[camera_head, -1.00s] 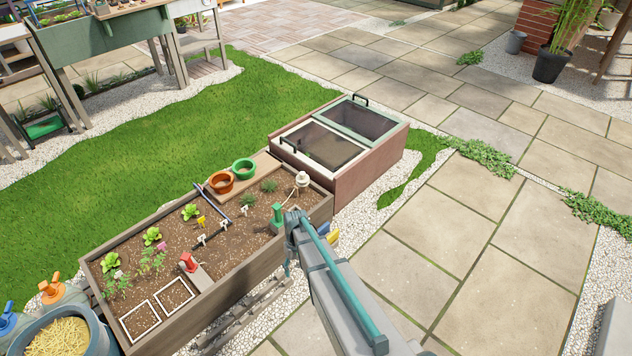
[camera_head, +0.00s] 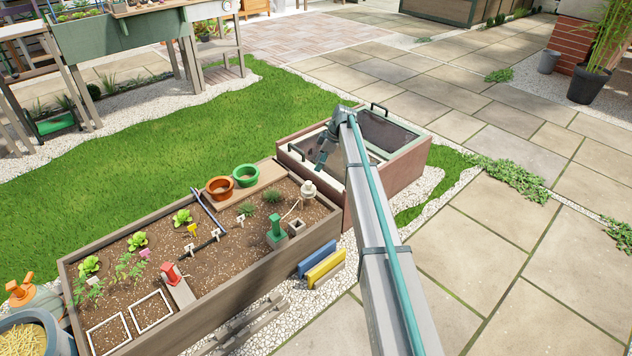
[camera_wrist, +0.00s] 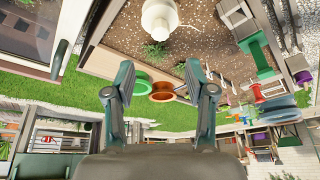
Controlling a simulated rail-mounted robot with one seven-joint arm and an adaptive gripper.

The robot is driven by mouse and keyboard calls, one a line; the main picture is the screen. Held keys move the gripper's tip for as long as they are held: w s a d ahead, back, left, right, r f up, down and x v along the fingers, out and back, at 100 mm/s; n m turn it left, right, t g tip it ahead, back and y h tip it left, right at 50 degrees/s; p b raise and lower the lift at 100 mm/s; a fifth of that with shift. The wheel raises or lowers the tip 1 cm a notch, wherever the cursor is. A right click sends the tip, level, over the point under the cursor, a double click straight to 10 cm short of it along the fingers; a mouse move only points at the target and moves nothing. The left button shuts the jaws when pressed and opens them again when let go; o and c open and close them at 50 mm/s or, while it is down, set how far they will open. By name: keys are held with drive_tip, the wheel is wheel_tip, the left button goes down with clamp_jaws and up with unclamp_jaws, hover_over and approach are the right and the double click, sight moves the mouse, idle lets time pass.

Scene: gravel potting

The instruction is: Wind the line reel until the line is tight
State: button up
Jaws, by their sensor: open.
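A white, round-topped fitting (camera_head: 308,189), which looks like the line reel, stands at the right back corner of the planter bed (camera_head: 215,296). A pale line (camera_head: 291,209) curves from it toward the green post (camera_head: 277,231); its tightness is hard to tell. In the wrist view the white fitting (camera_wrist: 159,17) is at the top centre, beyond my fingertips. My gripper (camera_wrist: 160,77) is open and empty, with fingers wide apart. In the head view my gripper (camera_head: 323,157) hangs over the near part of the cold frame (camera_head: 389,181), behind and right of the white fitting, not touching it.
An orange pot (camera_head: 220,188) and a green pot (camera_head: 246,175) stand on the planter's back ledge. A red-topped post (camera_head: 169,273) and seedlings are in the bed. The cold frame's raised handles stand close to my gripper. Lawn (camera_head: 170,170) lies open behind.

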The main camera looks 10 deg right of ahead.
sight(309, 182)
drive_tip(key=b+x, duration=0.4)
drive_tip(key=x, duration=0.7)
drive_tip(key=shift+s, duration=0.1)
clamp_jaws()
